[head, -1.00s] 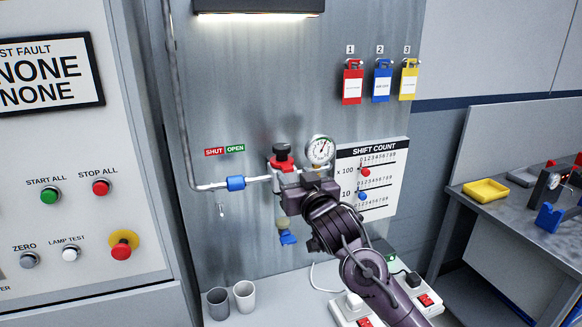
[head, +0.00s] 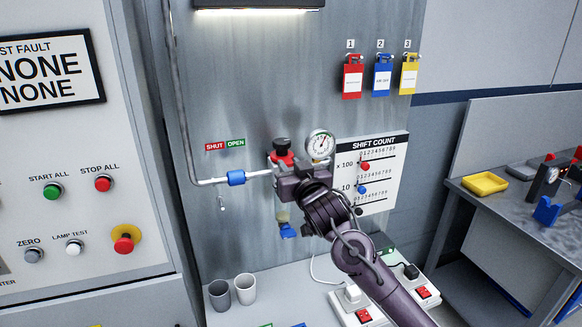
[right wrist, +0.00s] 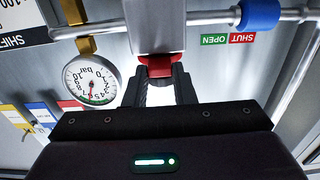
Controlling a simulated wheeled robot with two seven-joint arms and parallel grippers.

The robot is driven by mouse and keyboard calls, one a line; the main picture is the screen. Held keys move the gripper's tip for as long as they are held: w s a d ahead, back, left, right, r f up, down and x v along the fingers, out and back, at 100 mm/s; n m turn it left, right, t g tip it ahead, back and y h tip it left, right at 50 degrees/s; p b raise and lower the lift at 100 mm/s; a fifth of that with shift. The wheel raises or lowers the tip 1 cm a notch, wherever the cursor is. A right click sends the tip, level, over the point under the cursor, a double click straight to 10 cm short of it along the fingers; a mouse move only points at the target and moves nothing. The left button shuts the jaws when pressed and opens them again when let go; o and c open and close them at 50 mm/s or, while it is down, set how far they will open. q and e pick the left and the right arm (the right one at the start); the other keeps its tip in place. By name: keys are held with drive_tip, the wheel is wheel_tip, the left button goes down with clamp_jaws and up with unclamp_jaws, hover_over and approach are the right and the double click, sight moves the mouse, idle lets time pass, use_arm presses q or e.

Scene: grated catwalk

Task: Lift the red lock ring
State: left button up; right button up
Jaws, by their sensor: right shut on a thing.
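The red lock ring (head: 283,159) sits under the black knob (head: 281,145) of the regulator on the grey wall panel. In the right wrist view the red ring (right wrist: 156,66) lies between the fingertips. My right gripper (head: 284,177) is shut on the ring, coming from the lower right in the head view. Its two dark fingers (right wrist: 159,78) flank the ring in the wrist view. The gripper hides part of the regulator body in the head view. My left gripper is not in view.
A pressure gauge (head: 320,145) stands close to the right of the ring. A pipe with a blue collar (head: 236,178) joins from the left. The shift count board (head: 379,174) is to the right. Two grey cups (head: 245,288) and a power strip (head: 358,312) stand below.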

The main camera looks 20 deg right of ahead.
wheel_tip(320, 180, up, 2)
drive_tip(key=shift+p, duration=0.6)
drive_tip(key=o, duration=1)
drive_tip(key=shift+f, duration=0.1)
